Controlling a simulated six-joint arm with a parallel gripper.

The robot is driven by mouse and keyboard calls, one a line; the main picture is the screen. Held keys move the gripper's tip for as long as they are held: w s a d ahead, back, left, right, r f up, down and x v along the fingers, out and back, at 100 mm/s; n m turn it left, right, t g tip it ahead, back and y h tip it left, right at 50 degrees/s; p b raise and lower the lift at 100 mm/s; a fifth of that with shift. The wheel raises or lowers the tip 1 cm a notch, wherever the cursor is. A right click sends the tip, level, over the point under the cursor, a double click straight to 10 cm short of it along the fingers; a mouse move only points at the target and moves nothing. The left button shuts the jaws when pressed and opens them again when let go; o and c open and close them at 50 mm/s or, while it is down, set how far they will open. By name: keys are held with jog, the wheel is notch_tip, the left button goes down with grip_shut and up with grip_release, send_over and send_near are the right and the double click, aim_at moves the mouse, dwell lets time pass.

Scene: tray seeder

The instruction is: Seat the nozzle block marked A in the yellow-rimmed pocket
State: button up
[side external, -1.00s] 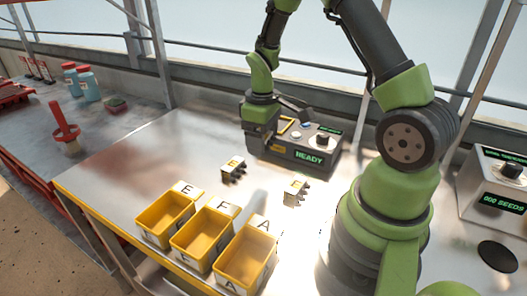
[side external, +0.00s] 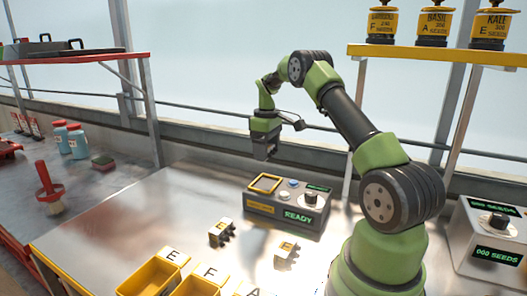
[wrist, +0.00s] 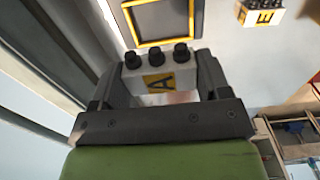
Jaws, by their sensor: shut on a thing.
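My gripper (side external: 266,154) is raised above the grey seeder box (side external: 287,208). In the wrist view the gripper (wrist: 158,88) is shut on a white block (wrist: 190,70) with a yellow label marked A and three black nozzles along one edge. The yellow-rimmed pocket (side external: 265,184) is in the top left of the box and looks empty. In the wrist view the pocket (wrist: 158,20) lies just beyond the nozzles, and the block is apart from it. In the side view the block is too small and dark to make out.
Two other blocks marked E, one (side external: 220,232) left and one (side external: 286,251) right, stand on the metal table before the box. Yellow bins (side external: 150,278) line the front edge. A shelf with seed jars (side external: 432,25) is at upper right. A dispenser (side external: 489,240) stands right.

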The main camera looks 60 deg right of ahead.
aim_at(266, 185)
jog(key=shift+f, duration=4.4)
jog(key=shift+a+f, duration=0.15)
jog(key=shift+f, duration=0.7)
jog(key=shift+r, duration=1.8)
jog(key=shift+r, duration=0.3)
jog(key=shift+f, duration=0.2)
jog(key=shift+f, duration=1)
jog(key=shift+f, duration=0.35)
